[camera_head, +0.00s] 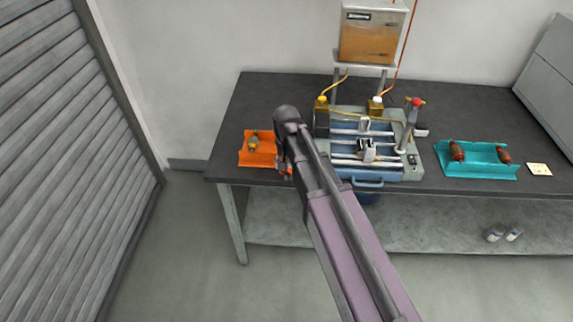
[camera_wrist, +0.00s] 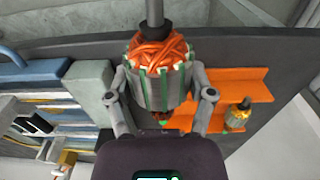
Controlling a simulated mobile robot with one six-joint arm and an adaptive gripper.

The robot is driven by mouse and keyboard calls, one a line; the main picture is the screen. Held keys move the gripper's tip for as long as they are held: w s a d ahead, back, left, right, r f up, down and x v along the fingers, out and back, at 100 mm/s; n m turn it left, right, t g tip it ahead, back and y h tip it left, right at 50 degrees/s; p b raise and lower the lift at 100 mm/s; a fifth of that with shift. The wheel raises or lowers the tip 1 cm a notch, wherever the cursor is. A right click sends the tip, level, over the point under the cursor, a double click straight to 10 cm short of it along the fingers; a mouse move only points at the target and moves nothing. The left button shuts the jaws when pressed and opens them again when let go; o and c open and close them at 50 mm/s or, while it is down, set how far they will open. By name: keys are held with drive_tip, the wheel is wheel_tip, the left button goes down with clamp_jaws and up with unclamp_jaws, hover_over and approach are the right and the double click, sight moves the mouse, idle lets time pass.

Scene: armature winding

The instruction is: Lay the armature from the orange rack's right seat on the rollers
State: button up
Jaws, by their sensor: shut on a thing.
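The orange rack (camera_head: 262,157) sits at the left of the dark bench, partly hidden by my arm. One armature (camera_head: 253,143) rests in its left seat; it also shows in the wrist view (camera_wrist: 238,112). My gripper (camera_wrist: 162,100) is shut on another armature (camera_wrist: 157,72), with orange windings, a grey core with green strips and a grey shaft. The wrist view shows it large and close, over the rack's edge; its height above the rack is hard to tell. In the head view my arm hides it. The rollers (camera_head: 362,143) are on the blue winding machine, right of my gripper.
A teal rack (camera_head: 478,172) with two reddish armatures (camera_head: 457,151) stands on the bench's right part. A supply box (camera_head: 372,38) stands above the machine, with hoses. A lever (camera_head: 410,125) rises at the machine's right.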

drive_tip(key=w+d+r+p, duration=0.3)
drive_tip(key=w+d, duration=0.2)
drive_tip(key=d, duration=0.4)
drive_tip(key=w+d+r+p, duration=0.3)
drive_tip(key=w+d, duration=0.2)
drive_tip(key=d, duration=0.4)
drive_tip(key=w+d+r+p, duration=0.3)
drive_tip(key=w+d, duration=0.1)
drive_tip(key=d, duration=0.6)
drive_tip(key=shift+w+r, duration=0.15)
drive_tip(key=shift+w, duration=0.25)
wheel_tip(320, 180, down, 9)
drive_tip(key=b, duration=0.8)
drive_tip(key=shift+b, duration=0.3)
drive_tip(key=shift+f+b, duration=0.45)
drive_tip(key=shift+b, duration=0.1)
idle(0.3)
drive_tip(key=o, duration=1.3)
